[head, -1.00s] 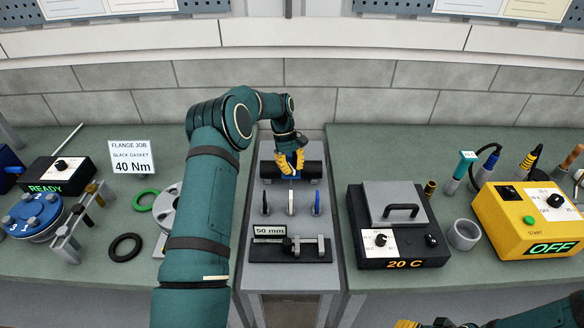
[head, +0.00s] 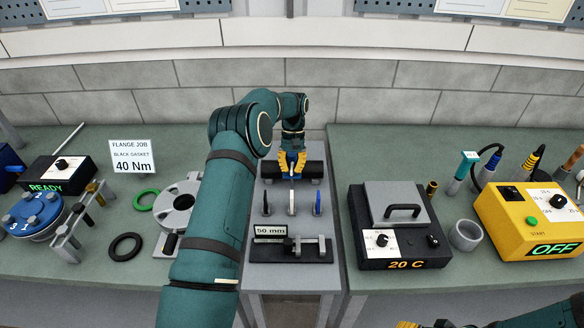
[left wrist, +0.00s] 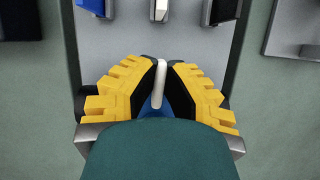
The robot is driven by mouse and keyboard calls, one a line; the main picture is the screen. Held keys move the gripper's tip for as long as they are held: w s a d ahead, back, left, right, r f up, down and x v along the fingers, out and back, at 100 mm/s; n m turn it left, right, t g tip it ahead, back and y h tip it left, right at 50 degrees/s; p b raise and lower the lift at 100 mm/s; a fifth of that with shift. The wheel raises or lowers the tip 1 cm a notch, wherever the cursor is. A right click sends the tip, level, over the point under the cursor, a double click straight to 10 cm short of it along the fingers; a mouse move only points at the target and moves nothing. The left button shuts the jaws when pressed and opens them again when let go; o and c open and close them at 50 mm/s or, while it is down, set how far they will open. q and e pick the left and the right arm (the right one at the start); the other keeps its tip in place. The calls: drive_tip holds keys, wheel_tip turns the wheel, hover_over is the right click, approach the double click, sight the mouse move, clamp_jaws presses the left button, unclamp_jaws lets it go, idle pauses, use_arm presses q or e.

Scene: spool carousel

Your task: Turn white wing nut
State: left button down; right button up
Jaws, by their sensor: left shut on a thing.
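My left gripper (head: 292,165) is over the black cylinder (head: 270,170) at the back of the narrow middle bench. In the left wrist view, its yellow and black fingers (left wrist: 161,85) are closed around an upright slim white piece, which looks like the white wing nut (left wrist: 161,72). A blue part (left wrist: 147,108) shows just below it between the fingers; most of it is hidden. My right gripper (head: 408,324) shows only as a yellow scrap at the bottom edge of the head view.
Black (head: 266,203), white (head: 291,203) and blue (head: 317,203) upright pieces stand in a row in front of the gripper. Nearer is a fixture with a 50 mm sign (head: 270,230). A hot plate box (head: 400,245) stands right, a grey flange (head: 182,203) left.

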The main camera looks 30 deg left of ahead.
use_arm(q)
drive_tip(key=shift+f, duration=0.1)
drive_tip(key=c, duration=1.3)
unclamp_jaws()
drive_tip(key=shift+c, duration=0.2)
drive_tip(key=shift+v, duration=3.8)
